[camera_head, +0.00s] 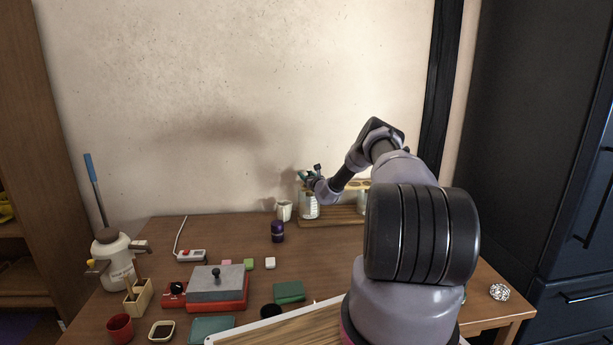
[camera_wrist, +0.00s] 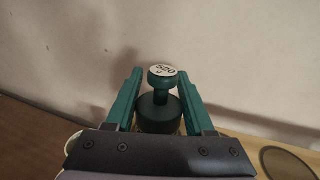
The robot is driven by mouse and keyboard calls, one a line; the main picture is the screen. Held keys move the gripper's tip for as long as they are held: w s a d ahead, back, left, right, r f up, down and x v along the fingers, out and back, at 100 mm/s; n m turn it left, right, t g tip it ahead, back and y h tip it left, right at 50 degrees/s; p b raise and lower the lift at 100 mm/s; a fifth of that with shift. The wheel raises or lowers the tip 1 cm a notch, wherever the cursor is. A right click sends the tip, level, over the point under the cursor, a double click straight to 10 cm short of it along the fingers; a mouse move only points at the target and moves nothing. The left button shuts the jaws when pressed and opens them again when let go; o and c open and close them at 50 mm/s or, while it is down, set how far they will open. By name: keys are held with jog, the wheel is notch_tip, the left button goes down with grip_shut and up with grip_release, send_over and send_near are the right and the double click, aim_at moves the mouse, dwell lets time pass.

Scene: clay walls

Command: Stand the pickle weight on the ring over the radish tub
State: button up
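The pickle weight (camera_wrist: 159,112) is a dark teal, round body with a knob whose white top reads "520". In the wrist view it stands upright between the two teal fingers of my gripper (camera_wrist: 160,92). The fingers lie close along both sides of its body and appear shut on it. In the head view my gripper (camera_head: 308,177) is at the back of the table, just above a clear jar with a pale label (camera_head: 309,206), which may be the radish tub. The ring is not clearly visible. I cannot tell whether the weight touches anything below.
A wooden board (camera_head: 335,222) lies under the jar, with another jar (camera_head: 362,203) to the right. A grey-topped red box (camera_head: 217,287) and several small items fill the front left. The wall is close behind.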

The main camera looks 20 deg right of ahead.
jog(key=o, duration=0.4)
